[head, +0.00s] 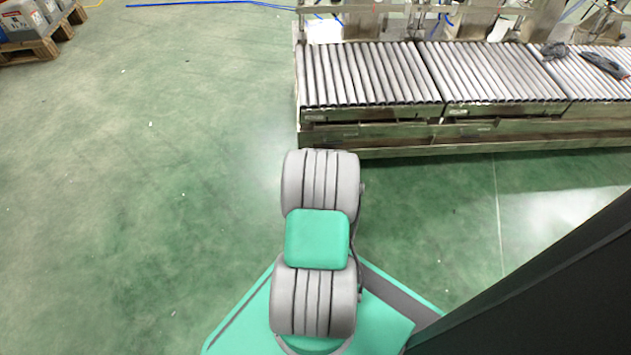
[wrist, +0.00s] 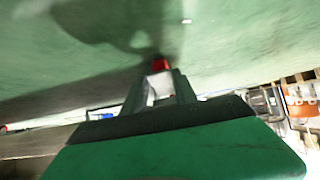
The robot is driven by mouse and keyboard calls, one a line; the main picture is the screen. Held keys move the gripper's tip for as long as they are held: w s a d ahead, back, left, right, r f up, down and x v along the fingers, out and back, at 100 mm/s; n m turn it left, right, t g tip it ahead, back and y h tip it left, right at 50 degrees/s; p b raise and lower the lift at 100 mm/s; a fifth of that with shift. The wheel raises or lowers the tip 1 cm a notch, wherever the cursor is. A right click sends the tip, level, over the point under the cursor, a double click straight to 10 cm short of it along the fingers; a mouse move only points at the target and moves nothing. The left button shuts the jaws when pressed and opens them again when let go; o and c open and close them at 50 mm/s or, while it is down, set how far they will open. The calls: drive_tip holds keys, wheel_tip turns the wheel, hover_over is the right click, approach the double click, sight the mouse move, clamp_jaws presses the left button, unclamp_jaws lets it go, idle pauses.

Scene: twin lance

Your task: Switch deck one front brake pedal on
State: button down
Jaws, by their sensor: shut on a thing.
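In the wrist view my gripper (wrist: 161,75) reaches forward with its jaws closed together on a small red piece (wrist: 160,63) at their tips. Something pale shows between the jaws behind the red piece. I cannot tell for sure that the red piece is the front brake pedal, or whether it is switched on or off. The deck that it belongs to is not clearly seen. In the head view neither my gripper nor a pedal shows.
A roller conveyor (head: 375,75) stands at the back right of the head view. A loaded pallet (head: 35,48) is at the far left. The green floor (head: 150,200) on the left is clear. A large dark panel (head: 560,290) fills the lower right.

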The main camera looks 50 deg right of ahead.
idle(0.3)
drive_tip(key=c, duration=1)
unclamp_jaws()
drive_tip(key=shift+o, duration=0.2)
drive_tip(key=shift+r+p, duration=0.6)
drive_tip(key=shift+p, duration=0.3)
wheel_tip(320, 180, up, 11)
drive_tip(key=s+a+g+y+p, duration=0.2)
drive_tip(key=g+y+p, duration=0.25)
drive_tip(key=p, duration=0.45)
drive_tip(key=w+a+r+p, duration=0.2)
drive_tip(key=w+r, duration=0.1)
drive_tip(key=r, duration=0.4)
drive_tip(key=w+a+r+n+p, duration=0.1)
drive_tip(key=w+a+r+p, duration=0.1)
drive_tip(key=w+r, duration=0.2)
drive_tip(key=w+a+r+n+p, duration=0.1)
drive_tip(key=w+r, duration=0.3)
drive_tip(key=r, duration=0.6)
drive_tip(key=shift+a+r+t+y+p, duration=0.3)
drive_tip(key=shift+a+t+y+p, duration=0.2)
drive_tip(key=shift+p, duration=0.3)
